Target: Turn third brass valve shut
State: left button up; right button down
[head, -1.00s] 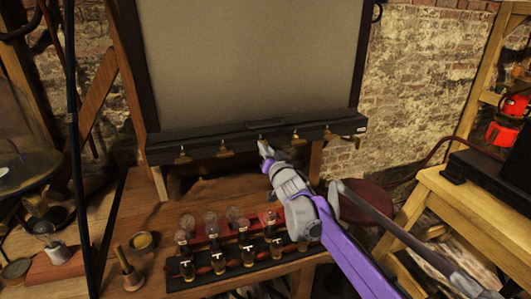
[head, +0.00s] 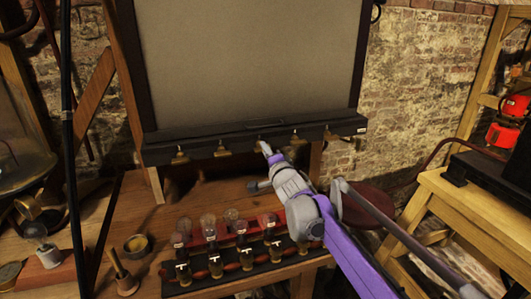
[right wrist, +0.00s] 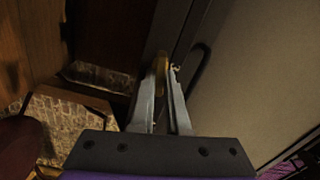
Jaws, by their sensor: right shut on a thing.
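A row of several small brass valves hangs along the black rail under the large grey panel. The first valve (head: 180,156) and second valve (head: 222,149) are left of my right gripper; the fourth (head: 295,139) and fifth (head: 328,133) are right of it. My right gripper (head: 265,149) is at the third valve, which it mostly hides in the head view. In the right wrist view, the gripper (right wrist: 166,78) is shut on the brass third valve (right wrist: 160,65), whose end shows between the fingertips. The valve's turn angle cannot be told. My left gripper is not in view.
Below the rail, a wooden bench (head: 165,215) carries a dark rack (head: 205,279) of several glass jars under my right arm. A small round bowl (head: 136,245) stands left of the rack. A yellowish wooden stand (head: 455,200) is at the right.

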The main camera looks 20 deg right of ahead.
jog(key=shift+f+m, duration=0.1)
jog(key=shift+m, duration=1.1)
jog(key=c, duration=0.9)
grip_release()
jog(key=shift+s, duration=0.15)
jog(key=s, duration=1)
jog(key=shift+s+d+b, duration=0.2)
jog(key=shift+s+b, duration=0.1)
